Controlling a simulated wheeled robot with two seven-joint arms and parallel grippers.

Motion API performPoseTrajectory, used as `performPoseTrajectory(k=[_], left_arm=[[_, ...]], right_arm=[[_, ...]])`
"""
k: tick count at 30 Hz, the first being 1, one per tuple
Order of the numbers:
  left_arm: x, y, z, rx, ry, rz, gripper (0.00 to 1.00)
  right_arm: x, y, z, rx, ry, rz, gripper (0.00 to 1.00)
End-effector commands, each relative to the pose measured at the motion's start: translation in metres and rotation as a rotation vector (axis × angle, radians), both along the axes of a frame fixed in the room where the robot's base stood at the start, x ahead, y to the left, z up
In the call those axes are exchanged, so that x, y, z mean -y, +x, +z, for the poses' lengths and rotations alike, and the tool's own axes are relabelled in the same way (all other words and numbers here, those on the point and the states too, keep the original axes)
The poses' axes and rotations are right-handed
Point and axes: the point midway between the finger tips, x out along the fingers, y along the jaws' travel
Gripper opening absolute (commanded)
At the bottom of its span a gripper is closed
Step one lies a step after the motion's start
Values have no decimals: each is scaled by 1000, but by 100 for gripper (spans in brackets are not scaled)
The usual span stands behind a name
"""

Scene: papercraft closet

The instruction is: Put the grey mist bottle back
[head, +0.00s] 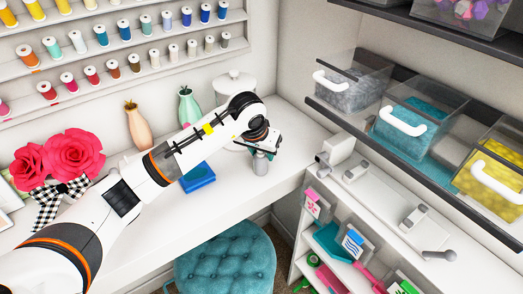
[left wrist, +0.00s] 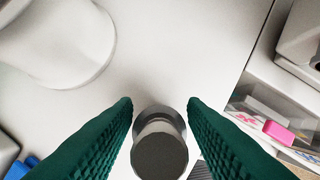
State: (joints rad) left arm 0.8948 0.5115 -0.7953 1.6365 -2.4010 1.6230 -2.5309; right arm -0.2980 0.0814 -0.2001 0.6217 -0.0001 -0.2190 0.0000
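The grey mist bottle (head: 260,163) stands upright on the white desk (head: 225,205), partly covered by my left gripper (head: 264,148) above it. In the left wrist view the bottle (left wrist: 159,150) shows from above with a dark round top. It lies between the two green ridged fingers of my left gripper (left wrist: 160,104), which are apart with small gaps on either side of it. My right gripper is in neither view.
A blue tray (head: 198,180) and a white lidded canister (head: 236,88) are near my left arm. Vases (head: 138,127) and red paper flowers (head: 74,155) stand further left. A teal stool (head: 226,262) is below.

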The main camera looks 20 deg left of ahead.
Motion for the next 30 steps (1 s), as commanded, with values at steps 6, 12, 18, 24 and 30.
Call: performPoseTrajectory(k=[6, 12, 18, 24, 30], left_arm=[[0, 0, 1, 1, 0, 0, 55], [0, 0, 4, 1, -1, 1, 55], [-2, -8, 26, 7, 0, -1, 55], [-4, -25, 67, 8, 1, 0, 55], [-5, -39, 100, 5, 0, 0, 55]], right_arm=[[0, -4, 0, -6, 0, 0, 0], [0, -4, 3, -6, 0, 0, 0], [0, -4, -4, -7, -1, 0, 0], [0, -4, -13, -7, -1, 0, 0], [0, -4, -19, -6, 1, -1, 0]])
